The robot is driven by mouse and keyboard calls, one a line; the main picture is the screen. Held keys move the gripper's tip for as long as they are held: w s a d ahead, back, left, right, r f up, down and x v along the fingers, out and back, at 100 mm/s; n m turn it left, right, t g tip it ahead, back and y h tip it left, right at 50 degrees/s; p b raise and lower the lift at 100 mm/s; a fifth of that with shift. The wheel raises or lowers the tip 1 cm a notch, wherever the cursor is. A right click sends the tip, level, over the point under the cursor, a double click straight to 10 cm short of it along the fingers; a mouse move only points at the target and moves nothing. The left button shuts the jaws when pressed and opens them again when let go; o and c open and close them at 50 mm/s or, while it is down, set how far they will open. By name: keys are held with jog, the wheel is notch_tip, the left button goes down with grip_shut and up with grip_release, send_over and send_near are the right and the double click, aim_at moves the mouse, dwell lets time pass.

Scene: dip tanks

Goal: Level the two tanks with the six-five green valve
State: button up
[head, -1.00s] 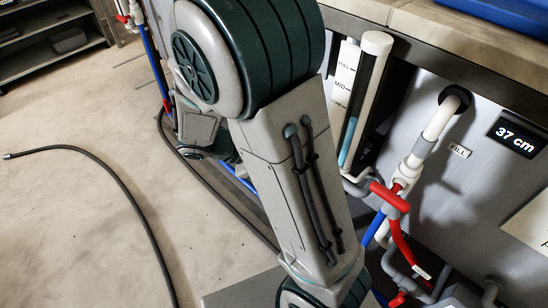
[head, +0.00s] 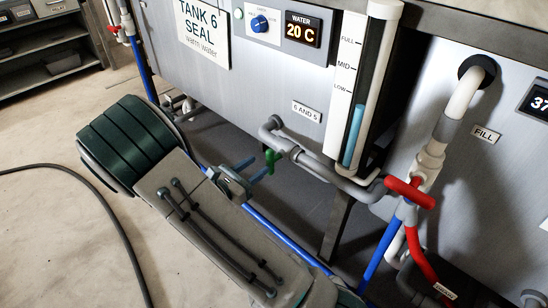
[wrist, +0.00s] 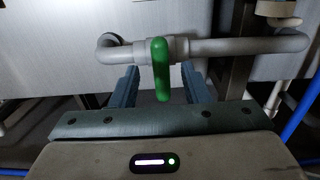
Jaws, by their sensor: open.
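The green valve handle (head: 270,160) sits on the grey pipe (head: 310,163) below the "6 AND 5" label (head: 306,111). In the wrist view the green handle (wrist: 161,70) stands crosswise to the horizontal pipe (wrist: 245,46). My gripper (head: 250,172) is open at the handle. In the wrist view its two fingers lie left and right of the handle, with gaps on both sides; my gripper (wrist: 160,78) appears not to touch it. The level gauge (head: 370,90) shows blue liquid (head: 354,135) topping out below LOW.
Tank 6 (head: 150,60) has a "TANK 6 SEAL" sign and a 20 C display (head: 303,31). A red valve handle (head: 410,193) is on the fill pipe to the right. A black hose (head: 95,195) lies on the floor at left. Blue pipes run low near my arm.

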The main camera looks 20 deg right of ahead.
aim_at(267, 159)
jog(key=b+x, duration=0.2)
jog(key=x, duration=0.6)
jog(key=shift+c, duration=0.3)
grip_shut()
